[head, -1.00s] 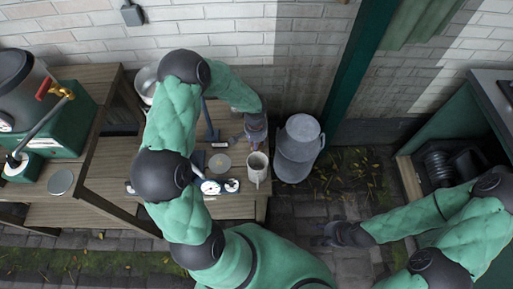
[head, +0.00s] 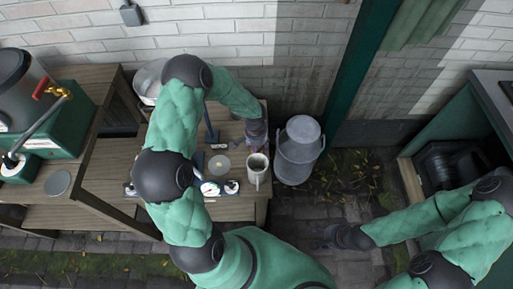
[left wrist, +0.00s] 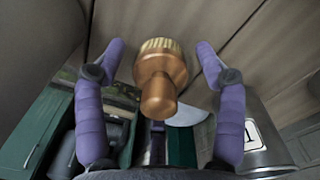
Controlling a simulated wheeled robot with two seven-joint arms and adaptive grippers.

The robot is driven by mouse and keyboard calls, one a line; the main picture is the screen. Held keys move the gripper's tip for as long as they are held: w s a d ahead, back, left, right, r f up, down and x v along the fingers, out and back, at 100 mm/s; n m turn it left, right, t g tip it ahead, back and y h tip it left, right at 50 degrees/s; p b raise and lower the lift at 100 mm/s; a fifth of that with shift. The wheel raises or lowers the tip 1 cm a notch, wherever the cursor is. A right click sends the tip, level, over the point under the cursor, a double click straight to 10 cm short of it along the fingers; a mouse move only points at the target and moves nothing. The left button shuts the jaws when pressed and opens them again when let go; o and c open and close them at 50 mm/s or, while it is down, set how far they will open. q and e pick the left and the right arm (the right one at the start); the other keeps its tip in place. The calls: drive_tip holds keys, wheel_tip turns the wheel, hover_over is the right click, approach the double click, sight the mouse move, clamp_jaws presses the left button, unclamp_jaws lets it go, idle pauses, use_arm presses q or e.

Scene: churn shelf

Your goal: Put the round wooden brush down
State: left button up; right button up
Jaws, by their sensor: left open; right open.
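The round wooden brush (left wrist: 160,75) shows in the left wrist view, with pale bristles at the top and a brown knob below. It is between the two spread purple fingers of my left gripper (left wrist: 160,58), with a gap on either side. Its bristle end is against wooden planks (left wrist: 255,35); I cannot tell for sure whether it touches them. In the head view my left gripper (head: 256,138) is over the right end of the wooden bench (head: 110,170), and the brush is not seen there. My right gripper (head: 326,237) is open and empty over the paving.
A white mug (head: 257,170) stands close in front of my left gripper. A grey milk can (head: 299,152) stands right of the bench. A metal pot (head: 149,77) and a green machine (head: 62,125) are at the left. A labelled metal container (left wrist: 262,140) shows in the left wrist view.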

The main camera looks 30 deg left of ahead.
use_arm(q)
wheel_tip(320, 180, up, 12)
drive_tip(key=p, duration=0.5)
drive_tip(key=shift+a+r, duration=0.15)
idle(0.3)
